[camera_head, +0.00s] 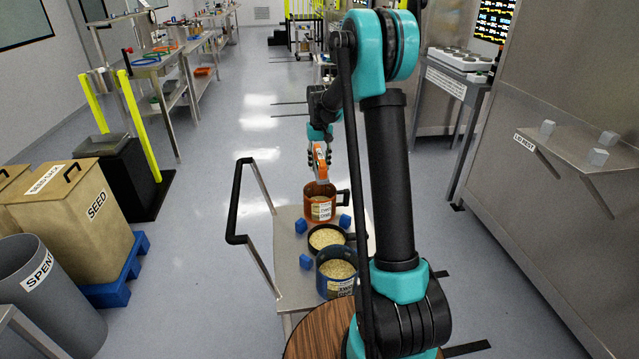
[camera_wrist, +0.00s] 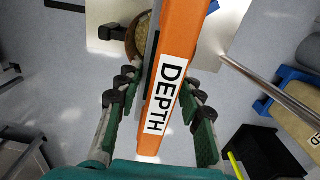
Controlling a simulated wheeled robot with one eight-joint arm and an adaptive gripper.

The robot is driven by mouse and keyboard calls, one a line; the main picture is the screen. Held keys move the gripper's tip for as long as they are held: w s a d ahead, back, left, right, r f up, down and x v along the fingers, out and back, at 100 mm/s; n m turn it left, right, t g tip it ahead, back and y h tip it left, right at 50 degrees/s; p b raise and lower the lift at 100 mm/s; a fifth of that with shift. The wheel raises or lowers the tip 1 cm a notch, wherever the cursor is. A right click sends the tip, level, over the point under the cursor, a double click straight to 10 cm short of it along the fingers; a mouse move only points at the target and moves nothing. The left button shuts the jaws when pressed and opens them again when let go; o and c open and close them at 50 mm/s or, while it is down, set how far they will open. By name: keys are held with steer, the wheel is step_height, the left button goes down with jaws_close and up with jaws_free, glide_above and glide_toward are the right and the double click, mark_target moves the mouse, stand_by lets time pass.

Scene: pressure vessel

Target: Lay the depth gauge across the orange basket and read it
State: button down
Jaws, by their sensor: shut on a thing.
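The orange depth gauge (camera_wrist: 177,75), labelled DEPTH, is between my fingers in the wrist view. My gripper (camera_head: 318,148) is shut on it, and the gauge (camera_head: 320,166) hangs below the fingers in the head view. Its lower end overlaps the far rim of the orange basket (camera_head: 320,206) in the picture; I cannot tell whether they touch. The basket stands upright on a cart, with a dark handle on its right and a white label in front. In the wrist view the gauge hides much of a round container (camera_wrist: 131,38) with pale grain. No reading is legible.
On the cart (camera_head: 291,283), a black pan (camera_head: 327,238) and a blue basket (camera_head: 337,271), both with pale grain, stand nearer. Small blue blocks (camera_head: 301,226) lie around them. The cart's black handle (camera_head: 236,200) rises at left. A seed bin (camera_head: 90,205) stands farther left.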

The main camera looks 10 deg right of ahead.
mark_target(320, 154)
step_height(320, 154, down, 9)
steer(key=shift+r, duration=0.2)
steer(key=c, duration=1)
jaws_free()
step_height(320, 154, up, 11)
steer(key=shift+r, duration=0.45)
steer(key=shift+s+r, duration=0.2)
steer(key=shift+s, duration=0.1)
steer(key=s+d+f+t, duration=0.1)
steer(key=s+f, duration=0.1)
steer(key=s, duration=1)
steer(key=s+d+f+t, duration=0.1)
steer(key=s+f, duration=0.1)
steer(key=s, duration=1)
steer(key=s+d+f+t, duration=0.2)
steer(key=s, duration=1)
steer(key=shift+s+f, duration=0.15)
steer(key=shift+s, duration=0.1)
